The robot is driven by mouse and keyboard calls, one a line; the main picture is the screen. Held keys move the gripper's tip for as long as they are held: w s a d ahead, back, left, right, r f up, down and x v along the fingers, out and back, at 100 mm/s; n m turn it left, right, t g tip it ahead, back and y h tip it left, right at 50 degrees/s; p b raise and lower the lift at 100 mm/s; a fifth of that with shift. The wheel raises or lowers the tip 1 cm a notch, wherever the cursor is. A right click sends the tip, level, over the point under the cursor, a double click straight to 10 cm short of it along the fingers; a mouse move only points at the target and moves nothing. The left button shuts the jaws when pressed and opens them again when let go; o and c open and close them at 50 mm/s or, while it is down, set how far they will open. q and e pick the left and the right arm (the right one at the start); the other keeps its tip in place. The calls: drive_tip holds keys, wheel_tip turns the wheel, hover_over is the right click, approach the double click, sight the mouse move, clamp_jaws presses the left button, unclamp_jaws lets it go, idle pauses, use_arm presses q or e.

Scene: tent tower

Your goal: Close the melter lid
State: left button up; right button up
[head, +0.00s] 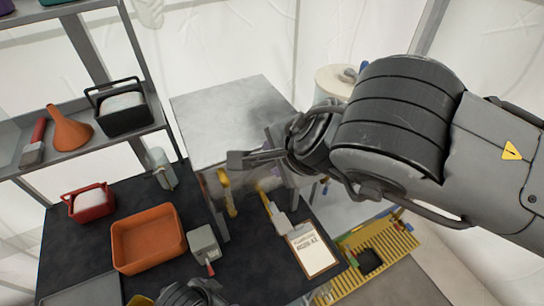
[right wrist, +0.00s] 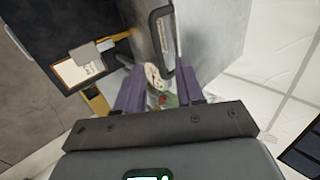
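A large grey box with a flat pale top (head: 232,118) stands at the back of the dark bench; it may be the melter, but I cannot tell for sure. In the right wrist view a black handle (right wrist: 158,35) runs along a grey panel (right wrist: 215,35). My right gripper (head: 245,159) is at the box's front right edge in the head view. In the right wrist view its purple fingers (right wrist: 159,75) are apart, just below the handle, with nothing clearly held. A dark ribbed part at the bottom edge, likely my left gripper (head: 193,293), is cut off; its fingers are hidden.
An orange tray (head: 148,238), a red bin (head: 90,201), a small grey box (head: 205,243) and a clipboard (head: 312,250) are on the bench. A yellow slatted rack (head: 385,250) stands at right. Shelves at left hold an orange funnel (head: 70,130) and a black bin (head: 122,108).

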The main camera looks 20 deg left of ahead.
use_arm(q)
drive_tip(key=shift+a+f, duration=0.15)
drive_tip(key=shift+f, duration=0.1)
use_arm(e)
drive_tip(key=v, duration=0.7)
